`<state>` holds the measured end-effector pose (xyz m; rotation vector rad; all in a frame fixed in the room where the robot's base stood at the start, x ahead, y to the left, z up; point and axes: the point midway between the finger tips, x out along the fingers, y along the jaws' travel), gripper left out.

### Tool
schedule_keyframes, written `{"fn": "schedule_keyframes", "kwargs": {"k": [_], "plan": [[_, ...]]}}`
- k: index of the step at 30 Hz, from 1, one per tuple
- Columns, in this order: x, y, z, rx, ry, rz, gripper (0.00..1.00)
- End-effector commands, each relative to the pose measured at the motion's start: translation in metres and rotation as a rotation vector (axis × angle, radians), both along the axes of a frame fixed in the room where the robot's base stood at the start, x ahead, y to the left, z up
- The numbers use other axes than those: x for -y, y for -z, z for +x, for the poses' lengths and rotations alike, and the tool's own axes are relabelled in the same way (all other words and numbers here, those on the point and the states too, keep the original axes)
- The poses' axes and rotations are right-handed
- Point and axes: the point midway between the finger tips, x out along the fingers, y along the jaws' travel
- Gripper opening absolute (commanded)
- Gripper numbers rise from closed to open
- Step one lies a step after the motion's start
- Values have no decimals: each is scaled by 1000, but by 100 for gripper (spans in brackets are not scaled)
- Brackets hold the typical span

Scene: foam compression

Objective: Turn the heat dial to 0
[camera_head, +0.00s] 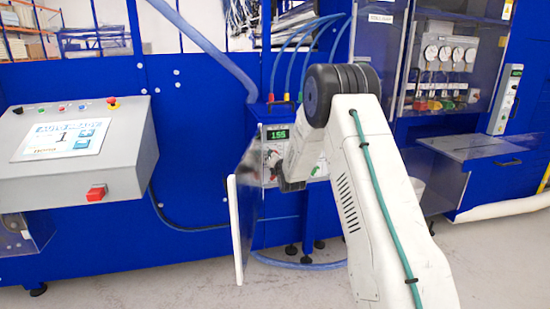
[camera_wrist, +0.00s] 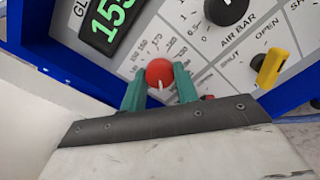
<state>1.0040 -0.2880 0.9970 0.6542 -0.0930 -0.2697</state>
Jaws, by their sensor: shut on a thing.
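The heat dial is a red round knob (camera_wrist: 159,71) with a white pointer, set in a printed number scale on a light panel. In the wrist view, the two green fingers of my gripper (camera_wrist: 160,88) stand on either side of the knob and are shut on it. A digital display (camera_wrist: 112,20) beside it shows green digits reading 155, and it also shows in the head view (camera_head: 278,134). In the head view, my gripper (camera_head: 278,170) is at the front of the blue control box, and my arm hides part of the panel.
An open door panel (camera_head: 238,230) stands left of my gripper. A grey console (camera_head: 122,150) is farther left.

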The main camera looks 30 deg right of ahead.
Motion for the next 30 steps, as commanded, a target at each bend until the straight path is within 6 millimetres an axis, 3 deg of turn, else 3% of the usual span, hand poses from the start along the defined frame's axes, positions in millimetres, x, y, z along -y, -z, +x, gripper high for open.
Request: {"fn": "schedule_keyframes", "kwargs": {"k": [7, 8, 10, 20, 30], "plan": [[-1, 3, -1, -6, -2, 1, 7], [-1, 3, -1, -6, -2, 1, 36], [-1, 3, -1, -5, -1, 0, 52], [-1, 1, -4, -3, 0, 1, 52], [-16, 1, -54, -3, 0, 1, 52]]}}
